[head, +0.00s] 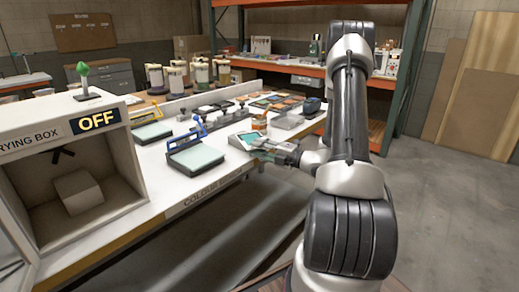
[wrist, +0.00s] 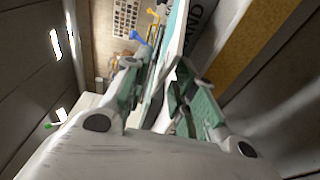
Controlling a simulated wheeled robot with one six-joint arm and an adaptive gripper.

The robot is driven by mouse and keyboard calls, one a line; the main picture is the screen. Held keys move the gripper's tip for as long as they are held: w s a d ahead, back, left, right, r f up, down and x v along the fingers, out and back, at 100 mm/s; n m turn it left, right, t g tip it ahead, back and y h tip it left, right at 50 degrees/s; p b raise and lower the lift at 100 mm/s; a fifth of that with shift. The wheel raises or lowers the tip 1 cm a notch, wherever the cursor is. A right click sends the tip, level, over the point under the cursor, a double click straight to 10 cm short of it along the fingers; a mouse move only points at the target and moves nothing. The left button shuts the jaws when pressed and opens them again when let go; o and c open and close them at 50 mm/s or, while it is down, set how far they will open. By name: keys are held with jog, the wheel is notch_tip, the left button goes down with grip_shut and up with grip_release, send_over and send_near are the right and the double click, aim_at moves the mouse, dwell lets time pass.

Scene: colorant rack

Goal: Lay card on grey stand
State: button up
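A card (head: 252,140) with a teal face and pale border is at the front edge of the white worktable, at the tip of my gripper (head: 278,152). In the wrist view the card (wrist: 172,55) is a thin teal-and-white sheet seen nearly edge-on. It runs up from between the green-padded fingers of my gripper (wrist: 165,105), which look closed on it. A pale grey block with a slanted top (head: 80,192), which looks like the grey stand, is inside the open-fronted drying box at the left. Nothing lies on it. The wrist view does not show it.
The drying box (head: 100,118) has an "OFF" sign and a green lamp (head: 83,78) on top. Two hinged frames, one with a blue handle (head: 196,158) and one with a yellow handle (head: 152,132), stand on the worktable (head: 228,176). Jars (head: 200,72) stand behind. The floor at right is clear.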

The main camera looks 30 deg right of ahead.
jog(key=shift+r, duration=0.15)
jog(key=v, duration=1.2)
jog(key=s+a+r+n+g+y, duration=0.1)
jog(key=s+a+r+n+g, duration=0.5)
jog(key=a+n, duration=0.4)
jog(key=s+a+r+n+g+y, duration=0.1)
jog(key=s+a+r+n+g, duration=0.35)
jog(key=n, duration=0.75)
jog(key=s+a+r+n+g+h, duration=0.1)
jog(key=s+a+n+g+h, duration=0.2)
jog(key=s+n+g+h, duration=0.7)
jog(key=d+r+n+t+h, duration=0.1)
jog(key=d+r+n+t, duration=0.4)
jog(key=n, duration=1.1)
jog(key=r+t, duration=0.2)
jog(key=t, duration=0.2)
